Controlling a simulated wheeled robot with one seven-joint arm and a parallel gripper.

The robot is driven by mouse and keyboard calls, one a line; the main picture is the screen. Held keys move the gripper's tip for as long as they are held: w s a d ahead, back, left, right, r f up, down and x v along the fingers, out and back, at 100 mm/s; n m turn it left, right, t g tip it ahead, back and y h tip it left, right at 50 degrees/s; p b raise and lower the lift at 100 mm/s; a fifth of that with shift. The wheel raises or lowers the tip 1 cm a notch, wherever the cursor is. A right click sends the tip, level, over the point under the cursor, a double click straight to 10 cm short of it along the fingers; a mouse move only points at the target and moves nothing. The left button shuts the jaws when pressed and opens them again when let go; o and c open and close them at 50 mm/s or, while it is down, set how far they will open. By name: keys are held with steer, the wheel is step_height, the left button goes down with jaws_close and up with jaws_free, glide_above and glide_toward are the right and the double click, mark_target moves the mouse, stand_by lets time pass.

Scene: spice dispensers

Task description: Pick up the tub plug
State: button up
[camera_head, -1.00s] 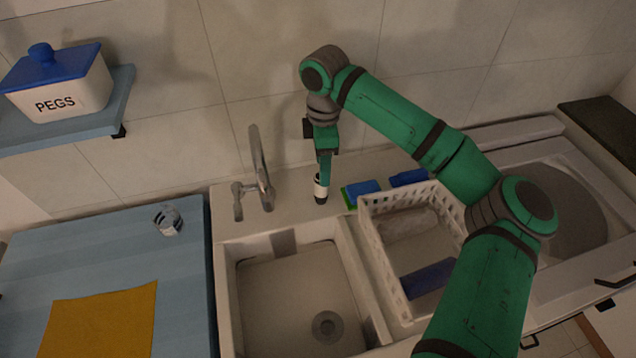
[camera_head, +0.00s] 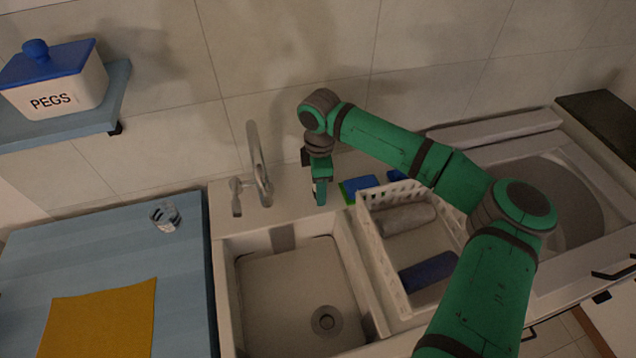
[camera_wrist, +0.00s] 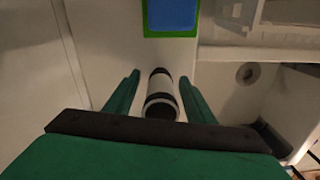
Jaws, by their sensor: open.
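A small white cylinder with black bands (camera_wrist: 160,97), which I take to be the tub plug, stands on the sink ledge. In the wrist view it shows between the two fingers of my gripper (camera_wrist: 160,78), with a gap on each side. My gripper (camera_head: 320,192) is open and low over the ledge behind the sink, right of the tap. In the head view the gripper hides the cylinder. I cannot tell how far down the fingers reach along it.
A blue and green sponge (camera_head: 360,188) lies close right of the gripper. A white basket (camera_head: 378,262) holds a grey roll and a dark blue item. The tap (camera_head: 258,165) stands to the left. The sink basin (camera_head: 280,285) in front is empty. A glass (camera_head: 165,216) stands on the blue counter.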

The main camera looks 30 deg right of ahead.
steer(key=shift+s+d, duration=0.1)
steer(key=shift+s, duration=0.05)
steer(key=shift+c, duration=0.9)
steer(key=c, duration=1)
steer(key=shift+r, duration=0.1)
